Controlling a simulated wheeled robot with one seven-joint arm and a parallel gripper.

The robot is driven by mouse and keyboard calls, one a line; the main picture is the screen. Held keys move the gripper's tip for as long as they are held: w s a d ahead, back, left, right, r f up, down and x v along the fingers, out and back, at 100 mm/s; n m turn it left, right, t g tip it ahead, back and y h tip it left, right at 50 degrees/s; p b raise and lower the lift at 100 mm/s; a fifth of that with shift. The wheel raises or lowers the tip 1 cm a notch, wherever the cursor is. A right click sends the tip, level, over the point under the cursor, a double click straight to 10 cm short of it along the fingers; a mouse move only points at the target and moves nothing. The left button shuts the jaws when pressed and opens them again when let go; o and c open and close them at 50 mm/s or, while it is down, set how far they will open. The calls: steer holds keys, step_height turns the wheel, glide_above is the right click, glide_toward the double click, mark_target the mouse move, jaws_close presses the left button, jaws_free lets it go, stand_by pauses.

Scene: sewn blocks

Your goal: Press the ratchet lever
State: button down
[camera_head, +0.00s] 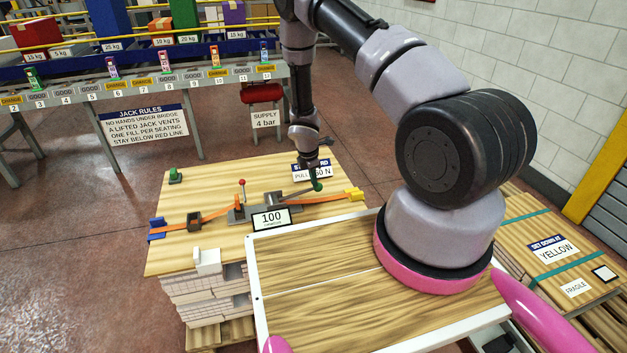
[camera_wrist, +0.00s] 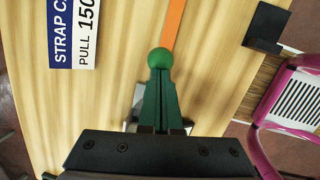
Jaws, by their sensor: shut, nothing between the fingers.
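The ratchet (camera_head: 268,205) sits mid-board on an orange strap (camera_head: 218,213), which also shows in the wrist view (camera_wrist: 174,22). A lever ending in a green ball knob (camera_head: 318,186) reaches right from the ratchet; a red-knobbed lever (camera_head: 242,183) stands upright at its left. My gripper (camera_head: 315,176) is shut and empty, its dark green fingers pointing down at the green knob. In the wrist view the fingertips (camera_wrist: 160,76) meet the edge of the green knob (camera_wrist: 160,58); I cannot tell whether they touch. The fingers and gripper body hide the rest of the lever.
A display (camera_head: 270,218) reading 100 stands before the ratchet. A blue hook (camera_head: 157,229) and a yellow hook (camera_head: 354,194) hold the strap ends. The strap card sign (camera_head: 312,170) lies behind the knob. A white block (camera_head: 207,262) stands at the board's front edge.

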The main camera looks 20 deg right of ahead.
steer(key=shift+s+d+f, duration=0.2)
steer(key=v, duration=1.3)
steer(key=shift+r, duration=0.25)
steer(key=shift+a, duration=0.1)
stand_by(1.1)
